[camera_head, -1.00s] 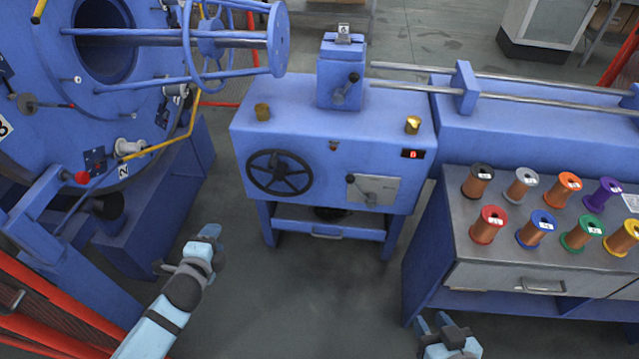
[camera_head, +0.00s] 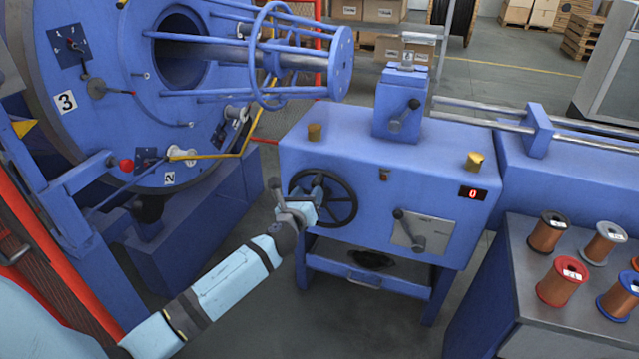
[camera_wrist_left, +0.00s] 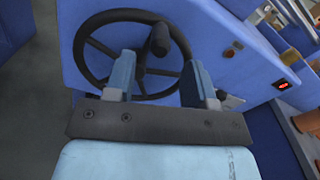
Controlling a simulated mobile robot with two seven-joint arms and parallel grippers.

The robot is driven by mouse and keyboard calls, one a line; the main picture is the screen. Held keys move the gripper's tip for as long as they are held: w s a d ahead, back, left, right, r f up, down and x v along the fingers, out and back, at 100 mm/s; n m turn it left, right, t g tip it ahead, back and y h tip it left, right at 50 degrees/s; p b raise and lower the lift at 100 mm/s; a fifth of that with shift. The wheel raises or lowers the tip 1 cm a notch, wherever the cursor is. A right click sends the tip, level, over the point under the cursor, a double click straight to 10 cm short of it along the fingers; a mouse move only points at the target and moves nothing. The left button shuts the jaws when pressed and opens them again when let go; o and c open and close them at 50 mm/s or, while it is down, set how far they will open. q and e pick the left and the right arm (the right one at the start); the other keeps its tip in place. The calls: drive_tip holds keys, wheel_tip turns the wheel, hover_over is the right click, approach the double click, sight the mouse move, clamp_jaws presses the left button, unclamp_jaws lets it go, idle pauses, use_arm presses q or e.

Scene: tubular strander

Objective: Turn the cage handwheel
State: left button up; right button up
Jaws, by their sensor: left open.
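The black handwheel (camera_head: 354,198) is on the front left of the blue machine box. My left gripper (camera_head: 309,190) is in front of the wheel's left part, fingers toward it, and hides some of the rim and spokes. In the left wrist view the handwheel (camera_wrist_left: 82,45) shows rim, spokes and a dark knob grip (camera_wrist_left: 158,40) sticking out toward me. The two blue fingers of the left gripper (camera_wrist_left: 160,75) are apart, with the knob in line with the gap between them. Whether they touch it I cannot tell. My right gripper is out of view.
A small crank lever (camera_head: 408,228) and a red display reading 0 (camera_head: 473,193) are right of the wheel. The blue cage disc (camera_head: 342,65) juts out above left. A bench with wire spools (camera_head: 563,282) stands at the right. Red fencing (camera_head: 30,270) is at the left.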

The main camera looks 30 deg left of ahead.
sight(317, 180)
use_arm(q)
drive_tip(key=b+x, duration=0.1)
drive_tip(key=x, duration=0.5)
drive_tip(key=shift+w, duration=0.1)
drive_tip(key=shift+w+a, duration=0.1)
drive_tip(key=shift+w, duration=0.45)
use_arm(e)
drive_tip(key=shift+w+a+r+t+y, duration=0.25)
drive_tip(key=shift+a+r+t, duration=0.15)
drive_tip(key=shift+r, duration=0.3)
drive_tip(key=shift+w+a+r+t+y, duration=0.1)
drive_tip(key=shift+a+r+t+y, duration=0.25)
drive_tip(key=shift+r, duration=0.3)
use_arm(q)
clamp_jaws()
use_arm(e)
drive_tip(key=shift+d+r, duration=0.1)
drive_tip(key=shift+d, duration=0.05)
